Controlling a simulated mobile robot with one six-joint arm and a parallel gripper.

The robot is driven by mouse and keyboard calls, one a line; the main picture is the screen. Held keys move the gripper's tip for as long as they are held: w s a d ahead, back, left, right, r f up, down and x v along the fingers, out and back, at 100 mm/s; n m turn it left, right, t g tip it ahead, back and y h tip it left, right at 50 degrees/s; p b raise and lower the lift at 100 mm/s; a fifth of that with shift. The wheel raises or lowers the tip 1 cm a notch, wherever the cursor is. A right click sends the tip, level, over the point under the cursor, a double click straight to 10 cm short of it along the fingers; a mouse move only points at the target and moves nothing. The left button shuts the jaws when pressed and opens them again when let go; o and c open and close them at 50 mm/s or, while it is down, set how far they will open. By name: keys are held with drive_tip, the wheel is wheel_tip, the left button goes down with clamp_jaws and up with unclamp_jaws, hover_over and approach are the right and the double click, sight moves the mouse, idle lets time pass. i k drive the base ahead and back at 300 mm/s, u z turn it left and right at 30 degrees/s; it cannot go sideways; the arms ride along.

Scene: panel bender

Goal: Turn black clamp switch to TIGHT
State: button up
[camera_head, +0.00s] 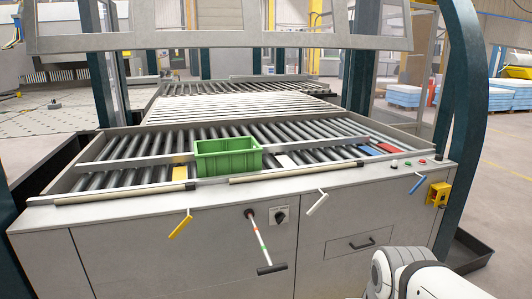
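A black switch (280,215) sits on a pale plate on the front panel of the grey machine (180,235), right of the middle. Its knob is small here. I cannot read the labels or tell which way the knob points. My gripper is not in view. Only a white and grey part of my own arm shows at the bottom right, apart from the switch.
A striped lever (261,235) with a black crossbar hangs just left of the switch. A yellow handle (181,226), a white handle (317,204) and a blue handle (417,184) stick out from the front. A green crate (228,160) stands on the rollers.

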sight(280, 217)
drive_tip(key=z, duration=0.1)
drive_tip(key=k, duration=0.5)
drive_tip(key=u, duration=0.9)
drive_tip(key=i, duration=0.85)
drive_tip(key=z, duration=0.7)
